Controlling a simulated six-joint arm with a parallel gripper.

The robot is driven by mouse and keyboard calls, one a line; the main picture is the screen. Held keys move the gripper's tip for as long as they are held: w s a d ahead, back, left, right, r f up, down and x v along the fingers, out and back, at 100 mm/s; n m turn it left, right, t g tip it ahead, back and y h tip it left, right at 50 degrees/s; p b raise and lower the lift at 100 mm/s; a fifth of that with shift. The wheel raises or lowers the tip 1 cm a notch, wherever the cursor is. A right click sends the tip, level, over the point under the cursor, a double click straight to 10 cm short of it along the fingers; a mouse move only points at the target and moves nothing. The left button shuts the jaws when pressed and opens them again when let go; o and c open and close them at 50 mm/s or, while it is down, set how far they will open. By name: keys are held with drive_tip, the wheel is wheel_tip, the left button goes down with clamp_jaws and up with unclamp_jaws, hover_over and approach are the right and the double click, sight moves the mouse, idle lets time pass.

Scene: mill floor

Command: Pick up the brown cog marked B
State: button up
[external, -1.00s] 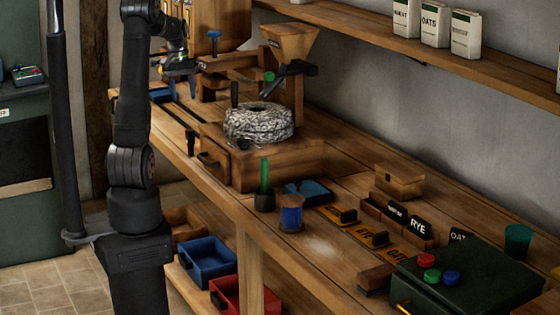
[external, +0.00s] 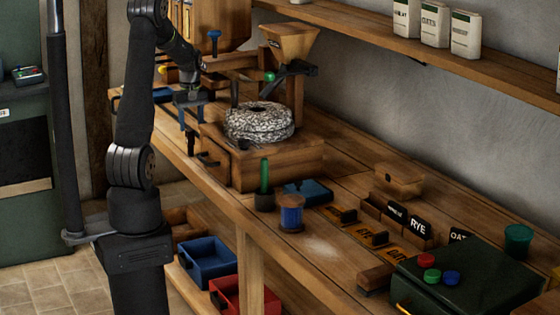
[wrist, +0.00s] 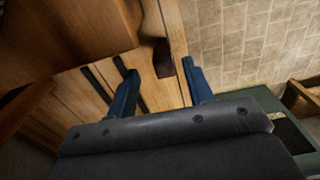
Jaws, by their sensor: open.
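My gripper (external: 191,122) is open above the far left part of the bench, beside the millstone stand, with its fingers pointing down. In the wrist view its two blue fingers (wrist: 159,78) stand wide apart with nothing held between them. A small dark brown piece (wrist: 163,58) shows beyond and between the fingertips, close to the wooden stand. I cannot tell whether it is a cog or a handle. No letter B is readable, and I cannot make out the brown cog for certain in either view.
The wooden stand (external: 270,160) carries a speckled millstone (external: 258,123) right of my gripper. Dark rails (wrist: 103,84) run along the bench near the fingers. The bench edge and tiled floor (wrist: 240,40) lie to the right in the wrist view. A blue bin (external: 207,259) is below.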

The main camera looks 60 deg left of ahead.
sight(191, 145)
drive_tip(key=f, duration=0.8)
drive_tip(key=shift+s+f, duration=0.2)
clamp_jaws()
